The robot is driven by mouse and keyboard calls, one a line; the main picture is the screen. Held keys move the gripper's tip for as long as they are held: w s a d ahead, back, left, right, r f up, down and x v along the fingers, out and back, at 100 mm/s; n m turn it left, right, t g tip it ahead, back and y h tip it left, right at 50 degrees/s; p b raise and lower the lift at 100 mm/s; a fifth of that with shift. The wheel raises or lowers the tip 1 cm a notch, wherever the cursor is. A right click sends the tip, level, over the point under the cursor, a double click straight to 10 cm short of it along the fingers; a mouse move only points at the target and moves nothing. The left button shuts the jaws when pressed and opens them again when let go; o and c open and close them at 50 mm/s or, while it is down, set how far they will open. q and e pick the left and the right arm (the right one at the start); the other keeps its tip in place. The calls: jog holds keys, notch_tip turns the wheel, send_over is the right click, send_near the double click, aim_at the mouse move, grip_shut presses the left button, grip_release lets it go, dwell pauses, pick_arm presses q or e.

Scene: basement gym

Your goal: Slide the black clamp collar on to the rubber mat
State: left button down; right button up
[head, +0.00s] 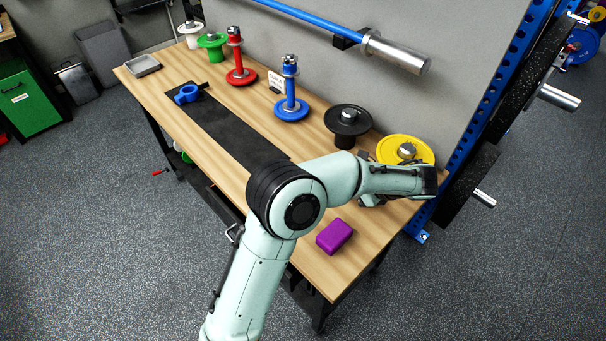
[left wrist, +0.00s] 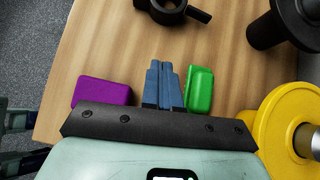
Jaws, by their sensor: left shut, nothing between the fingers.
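The black clamp collar (left wrist: 168,10) lies on the wooden table, cut off by the top edge of the left wrist view, with its handle toward the right. In the head view my arm hides it. The rubber mat (head: 222,126) is a long black strip on the table, partly covered by my arm. My left gripper (left wrist: 163,72) is shut and empty, its blue-grey fingers pointing toward the collar but apart from it. In the head view its fingers are hidden behind my wrist. My right gripper is not in view.
A blue collar (head: 186,94) lies at the mat's far end. A purple block (head: 334,236) and a green block (left wrist: 199,90) flank my fingers. A yellow plate (head: 420,148), black plate stand (head: 347,119) and blue post (head: 291,106) line the back. Bare table lies between fingers and collar.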

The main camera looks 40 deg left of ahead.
pick_arm(q)
jog(key=x, duration=1)
jog(key=shift+s+b, duration=0.1)
jog(key=shift+b, duration=0.2)
jog(key=a, duration=0.2)
jog(key=shift+a+r, duration=0.1)
jog(key=shift+a, duration=0.2)
jog(key=shift+a+p, duration=0.3)
jog(key=shift+a, duration=0.45)
